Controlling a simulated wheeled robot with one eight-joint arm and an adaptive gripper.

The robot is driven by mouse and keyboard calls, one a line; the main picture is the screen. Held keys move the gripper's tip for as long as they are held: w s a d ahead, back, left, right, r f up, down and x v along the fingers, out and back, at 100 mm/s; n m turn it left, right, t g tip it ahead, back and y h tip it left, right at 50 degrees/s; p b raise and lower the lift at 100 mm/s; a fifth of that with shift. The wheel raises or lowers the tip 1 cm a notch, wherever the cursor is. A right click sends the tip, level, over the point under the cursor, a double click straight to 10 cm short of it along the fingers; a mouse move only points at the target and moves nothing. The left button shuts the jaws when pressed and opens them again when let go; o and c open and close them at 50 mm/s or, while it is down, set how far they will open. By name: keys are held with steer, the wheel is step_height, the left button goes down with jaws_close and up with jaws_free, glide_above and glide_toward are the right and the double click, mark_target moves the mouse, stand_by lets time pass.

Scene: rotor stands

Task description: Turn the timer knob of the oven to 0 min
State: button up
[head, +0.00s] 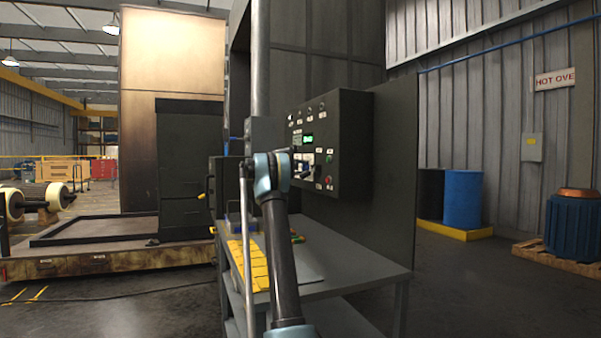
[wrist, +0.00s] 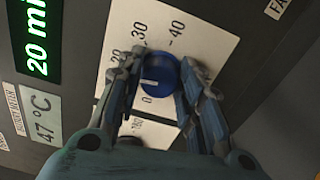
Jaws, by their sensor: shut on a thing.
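The timer knob (wrist: 158,75) is a round blue knob on a white dial plate (wrist: 205,38) in the wrist view. A short white mark shows on the lower left of its face. The numbers 20, 30, 40 and 0 show around it; other marks are covered by a finger. The green display (wrist: 38,45) reads 20 min. My gripper (wrist: 161,78) is shut on the knob, one finger on each side. In the head view, the oven's dark control box (head: 352,140) stands at the centre, with my gripper (head: 304,166) at its front panel.
A second label reads 47 °C (wrist: 40,115). A dark lower knob (wrist: 130,143) is partly hidden below the timer knob. Green and red buttons (head: 328,181) sit beside my gripper. A grey table (head: 375,270) with a yellow item (head: 250,265) stands below the box.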

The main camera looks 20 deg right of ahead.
steer(key=n, duration=0.4)
steer(key=shift+w+a+n, duration=0.15)
steer(key=shift+n, duration=0.25)
steer(key=n, duration=0.3)
steer(key=shift+n, duration=0.3)
steer(key=n, duration=0.4)
steer(key=shift+w+r, duration=0.1)
steer(key=shift+n, duration=2.1)
steer(key=o, duration=1.1)
steer(key=shift+w, duration=0.1)
steer(key=shift+c, duration=0.2)
